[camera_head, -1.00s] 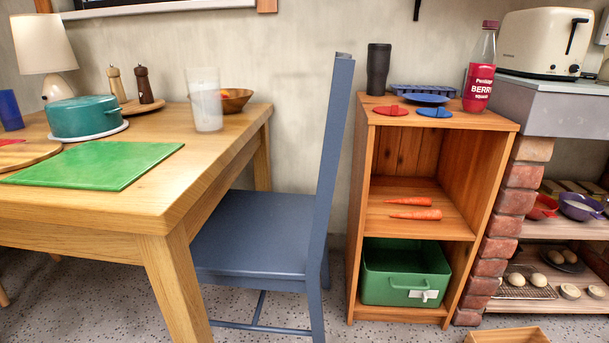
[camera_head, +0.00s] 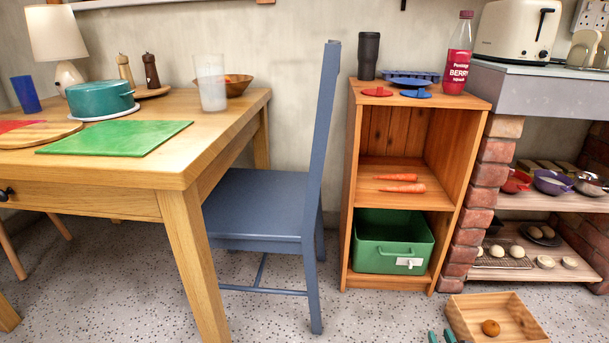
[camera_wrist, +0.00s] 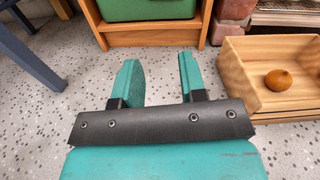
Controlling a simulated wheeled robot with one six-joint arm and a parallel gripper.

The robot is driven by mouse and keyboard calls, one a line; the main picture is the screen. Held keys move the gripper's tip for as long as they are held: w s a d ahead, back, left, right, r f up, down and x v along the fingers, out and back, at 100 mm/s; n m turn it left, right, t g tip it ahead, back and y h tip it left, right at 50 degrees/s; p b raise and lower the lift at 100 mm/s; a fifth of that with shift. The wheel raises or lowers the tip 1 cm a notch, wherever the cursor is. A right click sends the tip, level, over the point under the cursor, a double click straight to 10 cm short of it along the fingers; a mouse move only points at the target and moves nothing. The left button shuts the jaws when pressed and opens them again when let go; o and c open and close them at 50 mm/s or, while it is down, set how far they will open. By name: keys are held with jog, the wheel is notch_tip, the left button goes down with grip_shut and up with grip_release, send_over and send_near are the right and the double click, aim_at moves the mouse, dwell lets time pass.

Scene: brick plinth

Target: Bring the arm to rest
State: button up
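My gripper (camera_wrist: 158,78) shows in the wrist view with its two teal fingers spread apart and nothing between them. It hangs over the speckled floor, in front of the wooden shelf unit (camera_wrist: 150,37) and to the left of a wooden box. In the head view only the tips of my gripper (camera_head: 441,337) show at the bottom edge, just left of the box.
The wooden box (camera_head: 469,326) on the floor holds a round brown item (camera_head: 491,327); it stands close to my gripper. A blue chair (camera_head: 262,208) and a wooden table (camera_head: 175,178) are at left. A brick plinth (camera_head: 481,203) stands at right. Speckled floor (camera_head: 375,315) lies clear between.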

jog(key=w+a+r+n+g+y, duration=0.2)
jog(key=w+a+r+n+y, duration=0.3)
jog(key=w+r+n, duration=0.35)
jog(key=w+a+r+n+g+y, duration=0.2)
jog(key=w+a+r+n+y, duration=0.25)
jog(key=w+r+n, duration=0.4)
jog(key=s+a+r+n+g+y, duration=0.1)
jog(key=s+a+r+n+g, duration=0.2)
jog(key=a+r, duration=0.45)
jog(key=s+a+r+n+g+y, duration=0.1)
jog(key=s+a+r+n+g, duration=0.15)
jog(key=a+r+n, duration=0.6)
jog(key=s+a+r+n+g+h, duration=0.3)
jog(key=s+r+n+g, duration=0.3)
jog(key=s+r, duration=0.85)
jog(key=s+d+r+n+g+h, duration=0.1)
jog(key=s+r+n, duration=0.15)
jog(key=s, duration=0.55)
jog(key=s+d+r+n+g+h, duration=0.1)
jog(key=s+n, duration=0.2)
jog(key=s, duration=0.5)
jog(key=s+d+r+n+g+h, duration=0.1)
jog(key=s+r+n+h, duration=0.1)
jog(key=s, duration=0.7)
notch_tip(320, 180, up, 36)
jog(key=p, duration=3.6)
jog(key=shift+s+d+r, duration=0.15)
jog(key=shift+s+d, duration=0.05)
jog(key=shift+s, duration=0.05)
jog(key=shift+t, duration=0.25)
